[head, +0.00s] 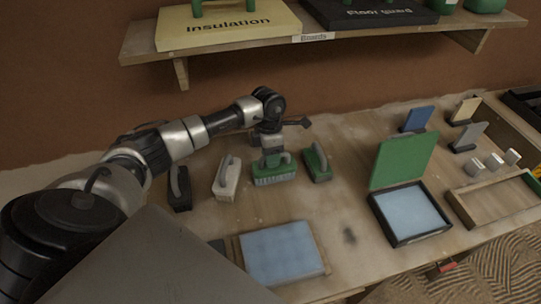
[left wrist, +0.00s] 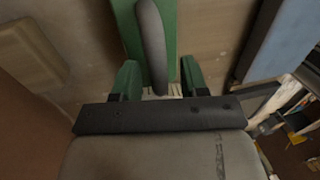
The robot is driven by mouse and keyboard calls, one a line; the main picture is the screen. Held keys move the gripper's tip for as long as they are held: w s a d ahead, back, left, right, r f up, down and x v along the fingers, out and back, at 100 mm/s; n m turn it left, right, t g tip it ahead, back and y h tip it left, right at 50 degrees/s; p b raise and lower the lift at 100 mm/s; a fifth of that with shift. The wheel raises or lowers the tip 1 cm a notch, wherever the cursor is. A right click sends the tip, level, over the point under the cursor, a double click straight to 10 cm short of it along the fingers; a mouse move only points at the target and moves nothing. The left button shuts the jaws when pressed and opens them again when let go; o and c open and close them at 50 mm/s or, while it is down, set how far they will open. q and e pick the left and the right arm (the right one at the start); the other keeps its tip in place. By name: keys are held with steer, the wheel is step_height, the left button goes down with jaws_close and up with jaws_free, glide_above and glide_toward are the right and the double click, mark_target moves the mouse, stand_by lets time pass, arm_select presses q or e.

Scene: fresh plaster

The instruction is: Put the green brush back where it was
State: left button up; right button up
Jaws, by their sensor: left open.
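A green brush (head: 275,179) with a grey handle sits on the bench directly under my left gripper (head: 271,156). In the left wrist view, its grey handle (left wrist: 152,45) runs between the fingers of my left gripper (left wrist: 158,80), over the green body. The jaws are open around the handle's near end; I cannot tell whether they touch it. A second green brush (head: 319,164) with a grey handle lies just right. My right gripper is not in view.
A cream brush (head: 227,179) and a black brush (head: 180,189) stand left of the gripper. A blue-topped tray (head: 323,262) lies in front. A black-rimmed box (head: 401,240) with a raised green lid (head: 404,160) stands right. A shelf (head: 129,48) overhangs the back.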

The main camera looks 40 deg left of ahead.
arm_select(q)
step_height(320, 180, up, 7)
steer(key=a+b, duration=0.1)
steer(key=shift+w, duration=0.45)
stand_by(1.2)
